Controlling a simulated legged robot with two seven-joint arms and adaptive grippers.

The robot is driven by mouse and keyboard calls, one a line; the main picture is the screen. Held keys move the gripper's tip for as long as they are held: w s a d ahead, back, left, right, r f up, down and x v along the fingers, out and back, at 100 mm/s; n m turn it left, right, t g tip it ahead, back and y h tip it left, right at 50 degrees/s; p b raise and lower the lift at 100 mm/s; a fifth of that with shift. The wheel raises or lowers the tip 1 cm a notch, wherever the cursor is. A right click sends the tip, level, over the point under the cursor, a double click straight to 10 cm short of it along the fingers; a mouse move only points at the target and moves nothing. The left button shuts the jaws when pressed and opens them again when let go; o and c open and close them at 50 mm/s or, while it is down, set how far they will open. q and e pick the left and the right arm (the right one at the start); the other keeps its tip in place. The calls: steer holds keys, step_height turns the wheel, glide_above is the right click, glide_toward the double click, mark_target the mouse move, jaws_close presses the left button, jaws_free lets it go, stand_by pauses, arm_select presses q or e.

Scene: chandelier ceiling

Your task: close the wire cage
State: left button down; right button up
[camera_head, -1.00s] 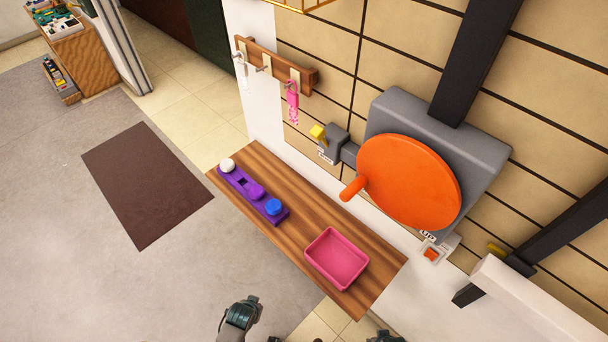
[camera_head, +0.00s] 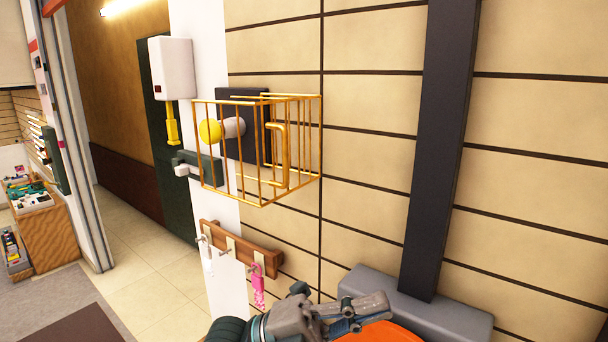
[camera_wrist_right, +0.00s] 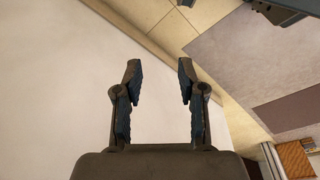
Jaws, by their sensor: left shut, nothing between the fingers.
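The yellow wire cage (camera_head: 262,200) is fixed to the tiled wall, upper middle in the head view. It stands out around a dark plate (camera_head: 229,150) with a grey stem and a round yellow knob (camera_head: 210,131). A thick yellow C-shaped handle (camera_head: 279,155) shows on the cage. I cannot tell clearly how far its door stands open. My left gripper (camera_head: 376,308) is below and right of the cage, apart from it, shut and empty. My right gripper (camera_wrist_right: 159,70) is open and empty in the right wrist view.
A wooden hook rail (camera_head: 240,248) with a pink tag (camera_head: 257,288) is below the cage. A white box (camera_head: 172,68) hangs left of it. A dark vertical beam (camera_head: 436,150) and an orange disc (camera_head: 385,334) are to the right. The wall between cage and beam is clear.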

mark_target(269, 143)
arm_select(q)
steer(key=w+a+r+n+t+y, duration=0.1)
steer(key=a+r+n+t+y, duration=0.3)
steer(key=r+n+t+y, duration=0.4)
steer(key=w+a+r+n+t+y, duration=0.1)
steer(key=a+r+n+t+y, duration=0.45)
steer(key=r+t+y, duration=0.35)
steer(key=w+f+t+p, duration=0.1)
steer(key=w+p, duration=0.3)
steer(key=w, duration=0.5)
steer(key=shift+f, duration=0.2)
arm_select(e)
steer(key=s+d+f+g, duration=0.1)
steer(key=s+d+f, duration=0.1)
steer(key=s+f, duration=1.1)
steer(key=shift+s+f, duration=0.3)
steer(key=shift+s, duration=0.7)
arm_select(q)
steer(key=shift+w, duration=0.1)
